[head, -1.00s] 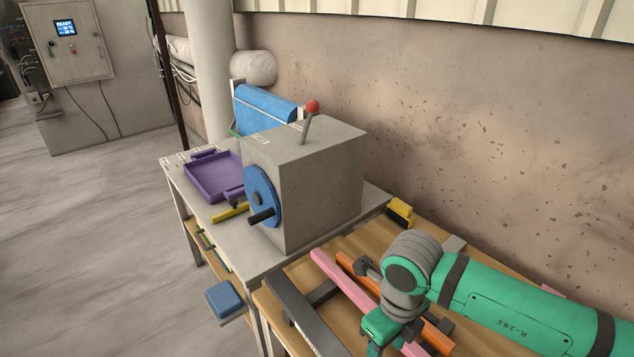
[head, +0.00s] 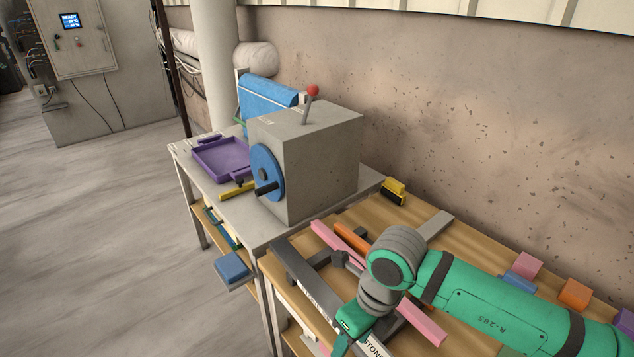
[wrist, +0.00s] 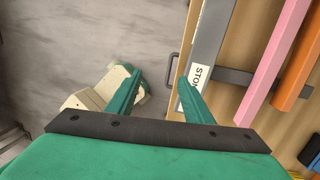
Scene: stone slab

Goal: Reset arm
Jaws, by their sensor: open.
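My green arm reaches in from the lower right of the head view, over the wooden bench. My gripper (wrist: 158,92) shows in the wrist view with its two green fingers apart and nothing between them. It points down over the bench's front edge, with the grey floor under the left finger and the dark grey bar (wrist: 206,48) with white lettering by the right finger. In the head view the fingertips are cut off at the bottom edge.
Pink (head: 333,243) and orange (head: 353,238) bars lie on the bench (head: 400,212) beneath my arm. Small blocks, including an orange one (head: 574,293), sit at the right. A grey machine box (head: 318,165) with a blue wheel (head: 264,172) and a purple tray (head: 222,160) stand on the table beyond.

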